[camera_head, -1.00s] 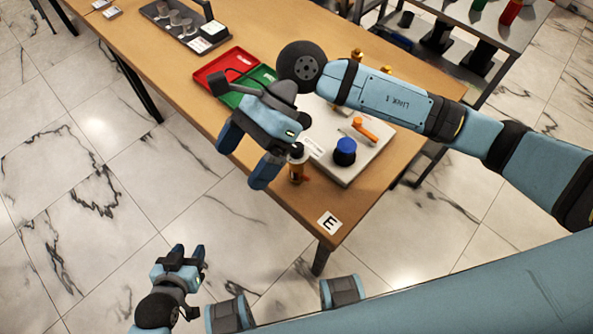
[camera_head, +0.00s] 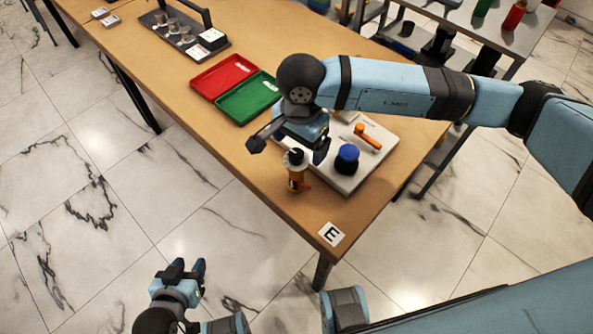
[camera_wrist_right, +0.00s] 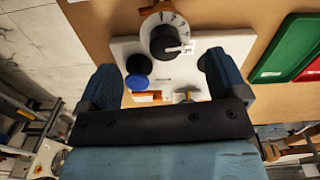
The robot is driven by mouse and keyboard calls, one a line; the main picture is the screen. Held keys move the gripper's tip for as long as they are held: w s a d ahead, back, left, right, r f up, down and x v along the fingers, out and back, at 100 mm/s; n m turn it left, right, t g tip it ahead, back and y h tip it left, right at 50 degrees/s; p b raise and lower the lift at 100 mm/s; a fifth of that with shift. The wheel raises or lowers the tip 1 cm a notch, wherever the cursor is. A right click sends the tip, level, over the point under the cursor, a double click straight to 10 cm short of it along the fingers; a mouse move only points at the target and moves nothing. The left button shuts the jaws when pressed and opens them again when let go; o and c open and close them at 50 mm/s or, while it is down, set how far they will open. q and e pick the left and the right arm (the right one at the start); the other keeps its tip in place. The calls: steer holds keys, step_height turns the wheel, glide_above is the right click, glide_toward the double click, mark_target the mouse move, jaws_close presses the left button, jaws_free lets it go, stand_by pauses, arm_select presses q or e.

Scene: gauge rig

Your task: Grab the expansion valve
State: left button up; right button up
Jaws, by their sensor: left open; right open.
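The expansion valve, by its look the brass-orange piece with a black knob (camera_head: 296,180), stands upright on the table beside the front-left edge of a pale board. In the right wrist view it shows from above as a round marked dial with a black knob (camera_wrist_right: 177,22), beyond the fingertips. My right gripper (camera_head: 301,146) is open, pointing down just behind and above the valve, with nothing between its fingers (camera_wrist_right: 160,68). In the head view the arm partly hides its fingers. My left gripper (camera_head: 188,270) is open and empty, low over the floor away from the table.
The pale board (camera_head: 373,168) carries a blue cap (camera_head: 347,157) and an orange-handled part (camera_head: 368,137). Green (camera_head: 246,98) and red (camera_head: 222,75) trays lie to the left. A card marked E (camera_head: 331,234) lies at the table's near corner, with bare wood around it.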

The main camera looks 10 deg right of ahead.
mark_target(296, 153)
steer(key=shift+w+a+f, duration=0.1)
steer(key=shift+a+f, duration=0.1)
steer(key=shift+f, duration=1.3)
steer(key=shift+w+a+f, duration=0.1)
steer(key=shift+a+f, duration=0.05)
steer(key=shift+f, duration=1.35)
steer(key=c, duration=1.3)
steer(key=shift+r, duration=0.1)
steer(key=shift+c, duration=0.8)
